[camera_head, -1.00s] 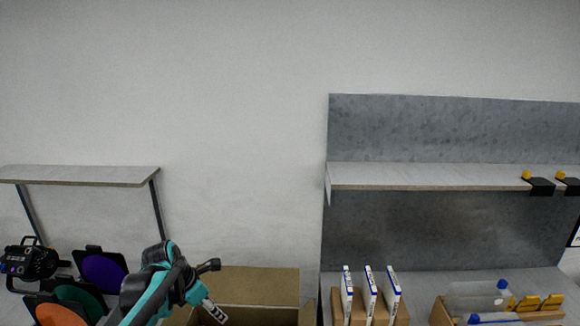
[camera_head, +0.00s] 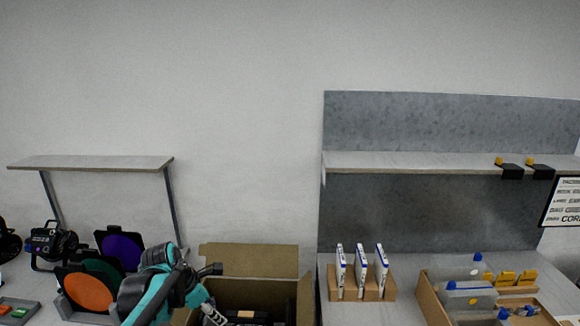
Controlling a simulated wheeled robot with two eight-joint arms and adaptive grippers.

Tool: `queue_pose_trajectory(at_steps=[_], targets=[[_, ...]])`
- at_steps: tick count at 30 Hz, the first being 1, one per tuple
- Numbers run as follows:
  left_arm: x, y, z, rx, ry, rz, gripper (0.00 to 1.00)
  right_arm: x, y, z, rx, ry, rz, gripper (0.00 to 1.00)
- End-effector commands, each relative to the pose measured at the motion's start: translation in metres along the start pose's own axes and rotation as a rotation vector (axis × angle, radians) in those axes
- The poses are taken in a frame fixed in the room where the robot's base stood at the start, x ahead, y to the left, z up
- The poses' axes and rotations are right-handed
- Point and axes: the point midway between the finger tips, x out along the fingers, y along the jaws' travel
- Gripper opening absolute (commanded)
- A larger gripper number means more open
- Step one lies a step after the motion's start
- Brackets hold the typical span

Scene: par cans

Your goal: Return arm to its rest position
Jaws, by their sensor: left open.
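My left arm comes in from the bottom left, teal and black. Its left gripper (camera_head: 213,315) points down and right at the left side of an open cardboard box (camera_head: 249,261). The gripper is open, and I see nothing held in it. Its fingertips are partly cut off at the bottom of the picture. Black items (camera_head: 247,316) with an orange mark lie in the box. My right gripper is out of view.
Left of my arm stand par cans (camera_head: 52,245) and round colour filters, purple (camera_head: 122,249) and orange (camera_head: 88,292). Shelves hang above both sides.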

Motion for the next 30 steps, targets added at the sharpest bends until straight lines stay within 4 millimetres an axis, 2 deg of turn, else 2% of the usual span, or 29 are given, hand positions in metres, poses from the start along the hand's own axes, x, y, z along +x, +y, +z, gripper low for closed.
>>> queue_pose_trajectory(at_steps=[8,14,17,24,27,30], targets=[[-0.005,-0.026,-0.011,0.268,0.015,0.048,0.49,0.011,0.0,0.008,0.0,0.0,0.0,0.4],[-0.008,-0.057,-0.028,0.594,0.046,0.099,0.49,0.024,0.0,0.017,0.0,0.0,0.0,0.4],[-0.007,-0.079,-0.041,0.823,0.077,0.133,0.49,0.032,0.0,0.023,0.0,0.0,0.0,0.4],[0.011,-0.145,-0.096,1.606,0.237,0.219,0.49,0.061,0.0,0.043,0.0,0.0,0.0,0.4],[0.023,-0.165,-0.117,1.894,0.318,0.234,0.49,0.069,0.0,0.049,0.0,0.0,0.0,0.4],[0.032,-0.178,-0.132,2.106,0.387,0.239,0.49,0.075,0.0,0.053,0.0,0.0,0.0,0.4]])
